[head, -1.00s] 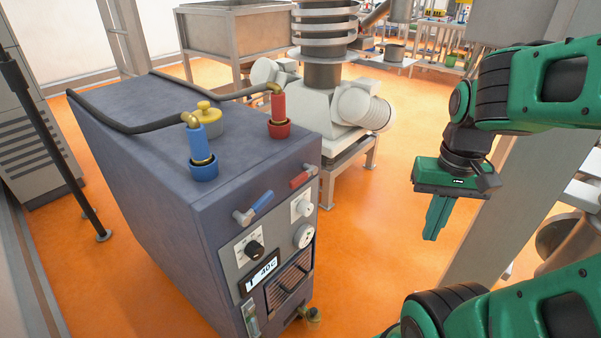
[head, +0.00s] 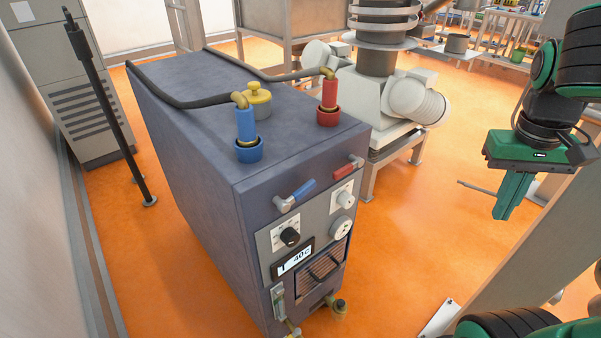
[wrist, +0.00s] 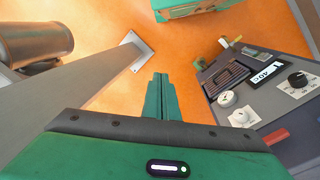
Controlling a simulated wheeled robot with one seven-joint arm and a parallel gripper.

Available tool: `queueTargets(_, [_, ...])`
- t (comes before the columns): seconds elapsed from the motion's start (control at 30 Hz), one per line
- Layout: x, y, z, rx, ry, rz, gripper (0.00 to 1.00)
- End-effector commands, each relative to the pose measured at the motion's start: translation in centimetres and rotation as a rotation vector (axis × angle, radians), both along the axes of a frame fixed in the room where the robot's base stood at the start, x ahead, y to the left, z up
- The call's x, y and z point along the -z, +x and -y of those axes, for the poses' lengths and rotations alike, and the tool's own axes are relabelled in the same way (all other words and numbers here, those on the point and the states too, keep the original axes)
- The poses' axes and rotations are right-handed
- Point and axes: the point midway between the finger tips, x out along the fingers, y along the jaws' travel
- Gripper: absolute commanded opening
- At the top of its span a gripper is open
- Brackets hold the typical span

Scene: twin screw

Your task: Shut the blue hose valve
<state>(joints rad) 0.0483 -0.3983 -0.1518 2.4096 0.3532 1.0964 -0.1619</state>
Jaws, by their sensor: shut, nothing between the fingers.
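The blue-handled hose valve (head: 295,195) is on the upper front edge of the dark grey cabinet (head: 190,130) in the head view, its lever slanting up to the right. A red-handled valve (head: 347,168) sits to its right; the red handle also shows at the lower right of the wrist view (wrist: 277,136). My gripper (head: 503,213) is shut and empty, pointing down, well to the right of the cabinet and apart from both valves. Its closed fingers (wrist: 160,80) are at the centre of the wrist view. The blue valve is not visible there.
Blue (head: 246,126) and red (head: 329,97) hose connectors stand on the cabinet top beside a yellow cap (head: 258,101). The front panel has knobs, a display (head: 293,259) and a grille. A grey post (wrist: 75,110) stands close to my gripper. Open orange floor lies between gripper and cabinet.

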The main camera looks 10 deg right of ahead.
Motion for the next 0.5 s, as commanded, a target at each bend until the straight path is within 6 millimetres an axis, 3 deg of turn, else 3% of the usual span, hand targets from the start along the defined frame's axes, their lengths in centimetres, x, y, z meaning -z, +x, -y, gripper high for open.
queueTargets(0.03, [-1.2, 2.3, -1.1, -0.073, -0.026, -0.005, 0.0])
queueTargets(0.1, [-2.7, 5.1, -2.9, -0.164, -0.061, -0.009, 0.0])
queueTargets(0.27, [-6.0, 10.7, -9.0, -0.365, -0.12, -0.009, 0.0])
queueTargets(0.4, [-8.3, 13.9, -16.5, -0.538, -0.151, -0.004, 0.0])
queueTargets(0.5, [-9.6, 14.9, -22.4, -0.655, -0.159, 0.003, 0.0])
